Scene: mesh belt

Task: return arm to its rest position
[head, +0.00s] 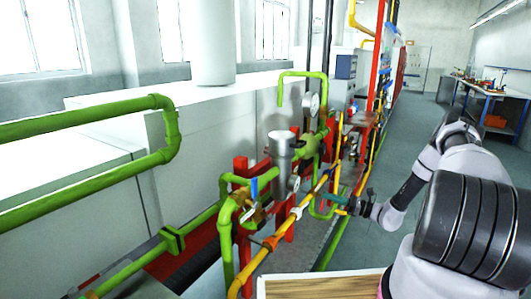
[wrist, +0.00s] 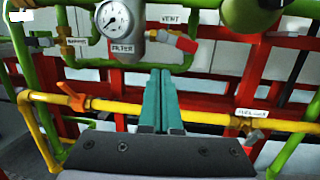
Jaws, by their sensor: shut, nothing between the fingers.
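My gripper (wrist: 161,101) shows in the wrist view as two teal fingers pressed together, with nothing between them. It points at the pipework, in front of a yellow pipe (wrist: 205,116) that crosses the view. In the head view my gripper (head: 335,199) is at the end of my white and black arm, which reaches in from the right. It is close beside the yellow and green pipes. I cannot tell whether the fingers touch any pipe.
A pressure gauge (wrist: 113,18) and a red frame (wrist: 215,62) stand behind the fingers. An orange valve handle (wrist: 71,95) is to their left. A wooden board (head: 320,287) lies at the bottom of the head view. Open floor (head: 410,130) extends behind the arm toward a workbench (head: 490,92).

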